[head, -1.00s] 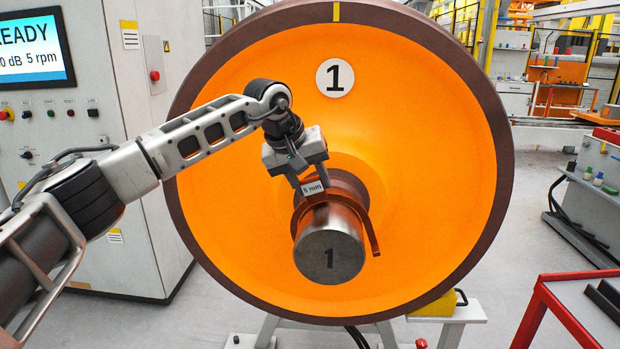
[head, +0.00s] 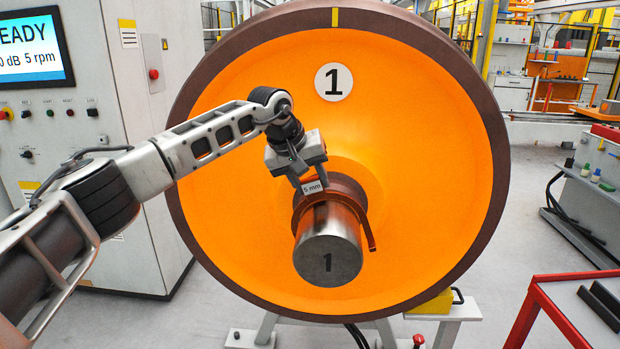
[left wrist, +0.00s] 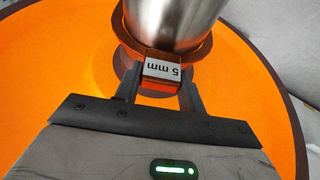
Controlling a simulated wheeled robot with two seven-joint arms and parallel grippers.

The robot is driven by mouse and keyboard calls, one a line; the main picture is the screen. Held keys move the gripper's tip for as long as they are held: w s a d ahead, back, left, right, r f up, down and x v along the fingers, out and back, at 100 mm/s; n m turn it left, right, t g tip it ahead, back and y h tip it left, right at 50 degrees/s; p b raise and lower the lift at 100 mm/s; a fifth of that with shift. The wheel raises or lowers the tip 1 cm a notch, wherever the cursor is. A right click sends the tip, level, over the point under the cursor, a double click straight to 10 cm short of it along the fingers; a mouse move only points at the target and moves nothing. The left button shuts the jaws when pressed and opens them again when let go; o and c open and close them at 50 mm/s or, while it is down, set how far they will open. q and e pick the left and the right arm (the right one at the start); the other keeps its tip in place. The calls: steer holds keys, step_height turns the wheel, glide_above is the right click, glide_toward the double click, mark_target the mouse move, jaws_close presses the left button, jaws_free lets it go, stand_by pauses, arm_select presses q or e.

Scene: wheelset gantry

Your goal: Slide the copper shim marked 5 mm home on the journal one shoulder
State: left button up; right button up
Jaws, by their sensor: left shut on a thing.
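The journal (head: 330,225) marked 1 is a bare steel cylinder pointing out of the orange wheel's middle. The copper shim (head: 370,236) is an open curved band lying around the journal's upper part, with one end hanging down at the right. Its tab reads 5 mm and also shows in the left wrist view (left wrist: 166,68). My left gripper (head: 312,186) is shut on this tab from above. The brown shoulder (head: 346,182) is close behind the shim; I cannot tell whether they touch. My right gripper is out of view.
The big orange wheel (head: 240,190) with a brown rim fills the middle. A control cabinet (head: 120,190) with a READY screen stands at the left. Free floor shows right of the wheel.

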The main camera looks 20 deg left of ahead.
arm_select(q)
steer(key=shift+w+a+r, duration=0.1)
steer(key=shift+w, duration=0.25)
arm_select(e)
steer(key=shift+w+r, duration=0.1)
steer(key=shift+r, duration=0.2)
arm_select(q)
steer(key=shift+w+a+p, duration=0.1)
steer(key=shift+w+p, duration=0.4)
steer(key=shift+p, duration=0.15)
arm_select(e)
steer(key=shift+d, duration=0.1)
arm_select(q)
steer(key=shift+w+a+p, duration=0.15)
steer(key=shift+w+p, duration=0.2)
steer(key=shift+w, duration=0.05)
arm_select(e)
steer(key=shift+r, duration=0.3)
arm_select(q)
steer(key=shift+w+a, duration=0.15)
steer(key=shift+w, duration=0.45)
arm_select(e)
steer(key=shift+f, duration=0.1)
arm_select(q)
steer(key=shift+w+a, duration=0.15)
steer(key=shift+w, duration=0.35)
steer(key=o, duration=1.1)
steer(key=shift+o, duration=0.2)
